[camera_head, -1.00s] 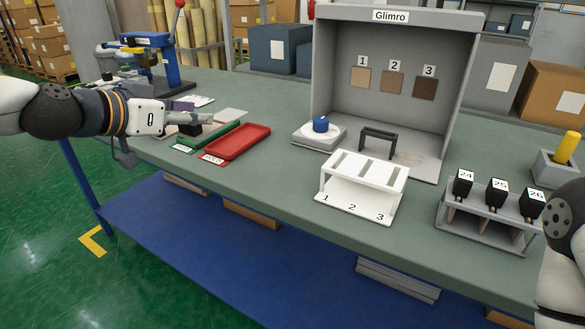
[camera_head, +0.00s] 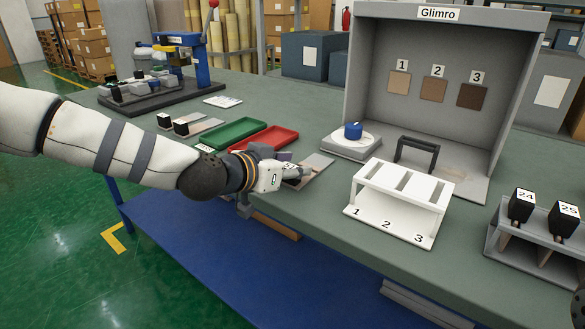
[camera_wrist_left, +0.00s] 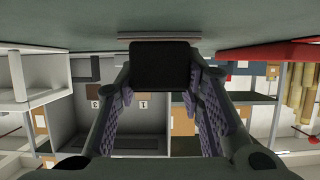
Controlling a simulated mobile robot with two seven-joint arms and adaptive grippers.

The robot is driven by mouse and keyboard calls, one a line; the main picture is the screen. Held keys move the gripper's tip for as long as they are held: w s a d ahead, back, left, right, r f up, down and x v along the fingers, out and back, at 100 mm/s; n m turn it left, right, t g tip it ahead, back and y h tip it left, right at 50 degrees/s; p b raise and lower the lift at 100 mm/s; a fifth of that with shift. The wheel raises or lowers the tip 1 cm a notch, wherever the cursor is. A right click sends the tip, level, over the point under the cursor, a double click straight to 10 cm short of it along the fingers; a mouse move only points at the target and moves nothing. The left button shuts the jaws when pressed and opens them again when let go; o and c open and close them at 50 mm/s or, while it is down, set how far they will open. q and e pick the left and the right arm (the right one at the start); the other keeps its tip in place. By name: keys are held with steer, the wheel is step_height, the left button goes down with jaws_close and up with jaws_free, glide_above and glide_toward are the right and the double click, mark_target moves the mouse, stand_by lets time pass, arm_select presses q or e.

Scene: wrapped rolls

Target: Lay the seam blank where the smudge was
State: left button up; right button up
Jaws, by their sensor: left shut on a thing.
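My left gripper (camera_head: 297,174) is shut on a black block (camera_wrist_left: 163,66), which fills the space between its fingers in the left wrist view. A thin pale plate (camera_head: 320,163) shows by the fingertips, low at the bench's front part, right of the red tray; its edge (camera_wrist_left: 158,36) lies against the block in the wrist view. I cannot tell whether it touches the bench. A faint tan smudge (camera_head: 453,175) shows on the grey booth's floor (camera_head: 470,186), right of the black handle-shaped stand (camera_head: 417,151).
A white slotted rack (camera_head: 398,208) numbered 1 to 3 stands in front of the booth. Green (camera_head: 230,131) and red (camera_head: 264,140) trays and two black-handled plates (camera_head: 196,126) lie left. A grey stamp holder (camera_head: 540,250) stands right.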

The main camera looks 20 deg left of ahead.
arm_select(q)
steer(key=o, duration=1.2)
steer(key=shift+c, duration=0.2)
steer(key=shift+r, duration=0.1)
